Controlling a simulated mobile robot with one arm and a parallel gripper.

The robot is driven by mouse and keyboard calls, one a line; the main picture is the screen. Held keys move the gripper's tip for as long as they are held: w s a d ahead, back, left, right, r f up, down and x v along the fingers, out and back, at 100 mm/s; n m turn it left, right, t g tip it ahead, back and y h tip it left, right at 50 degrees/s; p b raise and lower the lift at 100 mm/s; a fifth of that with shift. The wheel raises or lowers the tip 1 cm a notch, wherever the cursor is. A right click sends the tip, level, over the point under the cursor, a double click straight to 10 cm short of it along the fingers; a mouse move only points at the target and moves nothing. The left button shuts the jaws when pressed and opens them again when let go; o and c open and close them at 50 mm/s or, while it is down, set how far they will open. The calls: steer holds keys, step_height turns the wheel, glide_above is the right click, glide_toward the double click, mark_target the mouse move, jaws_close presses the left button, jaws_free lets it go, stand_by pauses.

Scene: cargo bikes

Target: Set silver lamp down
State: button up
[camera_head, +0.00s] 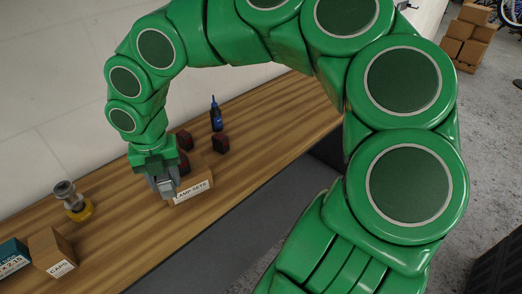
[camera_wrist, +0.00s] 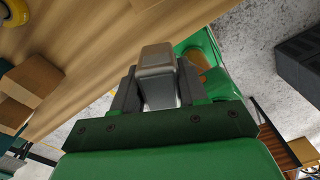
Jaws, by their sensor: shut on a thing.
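The silver lamp (camera_wrist: 157,62) is a small blocky, light grey piece. In the wrist view my gripper (camera_wrist: 158,82) is shut on it, with one dark finger on each side. In the head view my gripper (camera_head: 164,188) points down over the wooden bench, at the left end of a cardboard box labelled like "LAMP SETS" (camera_head: 194,191). The lamp is hard to tell from the grey fingers there. I cannot tell whether it touches the bench or the box.
Dark red blocks (camera_head: 220,143) and a blue bottle (camera_head: 216,117) stand behind the box. A silver piece with a yellow base (camera_head: 76,204), a brown box (camera_head: 49,250) and a teal box (camera_head: 12,256) are left. The bench (camera_head: 128,220) is bare between them and my gripper.

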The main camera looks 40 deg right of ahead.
steer(key=s+d+m, duration=0.3)
steer(key=d+m, duration=0.3)
steer(key=d, duration=0.7)
steer(key=s+d+m, duration=0.3)
steer(key=d+m, duration=0.4)
steer(key=d, duration=0.7)
steer(key=w+d+f, duration=0.2)
steer(key=w+f, duration=0.1)
steer(key=w+d+f, duration=0.6)
steer(key=w, duration=0.1)
steer(key=shift+d+f, duration=0.1)
steer(key=shift+d, duration=0.05)
steer(key=shift+w+d+f, duration=0.15)
steer(key=shift+w+f, duration=0.1)
steer(key=shift+f, duration=1.65)
steer(key=shift+f, duration=0.1)
steer(key=o, duration=1.1)
